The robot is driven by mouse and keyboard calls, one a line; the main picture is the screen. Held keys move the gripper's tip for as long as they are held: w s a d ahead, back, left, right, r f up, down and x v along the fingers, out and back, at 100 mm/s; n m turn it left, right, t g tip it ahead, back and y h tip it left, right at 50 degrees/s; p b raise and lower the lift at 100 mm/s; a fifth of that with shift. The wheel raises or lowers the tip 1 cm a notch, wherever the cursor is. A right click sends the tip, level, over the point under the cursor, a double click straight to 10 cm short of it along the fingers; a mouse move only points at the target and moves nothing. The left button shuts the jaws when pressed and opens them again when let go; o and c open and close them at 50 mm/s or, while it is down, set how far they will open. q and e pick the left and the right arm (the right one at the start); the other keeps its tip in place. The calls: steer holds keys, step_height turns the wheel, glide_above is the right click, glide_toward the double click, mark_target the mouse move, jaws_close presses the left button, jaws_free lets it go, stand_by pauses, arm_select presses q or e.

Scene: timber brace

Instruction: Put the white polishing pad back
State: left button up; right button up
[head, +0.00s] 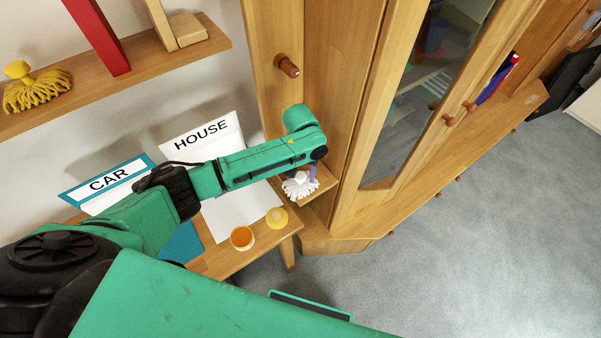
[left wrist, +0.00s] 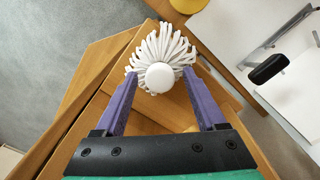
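The white polishing pad (head: 298,187) has a fringe of thick white strands. It rests on a small wooden ledge (head: 322,187) beside the tall cabinet. In the left wrist view the pad (left wrist: 163,46) shows from above, with its round white knob facing the camera. My left gripper (left wrist: 160,74) is open, with one purple finger on each side of the knob and a visible gap on both sides. In the head view my left arm's forearm ends just above the pad and partly covers the gripper. My right gripper is not in view.
A wall shelf (head: 160,72) at the upper left holds a yellow fringed pad (head: 37,90), a red board (head: 98,35) and a wooden piece. The low table (head: 225,262) holds CAR and HOUSE sheets, an orange cup (head: 242,238) and a yellow item (head: 277,216).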

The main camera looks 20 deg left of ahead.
mark_target(301, 175)
arm_select(q)
step_height(301, 175, up, 12)
steer(key=b, duration=0.1)
stand_by(0.4)
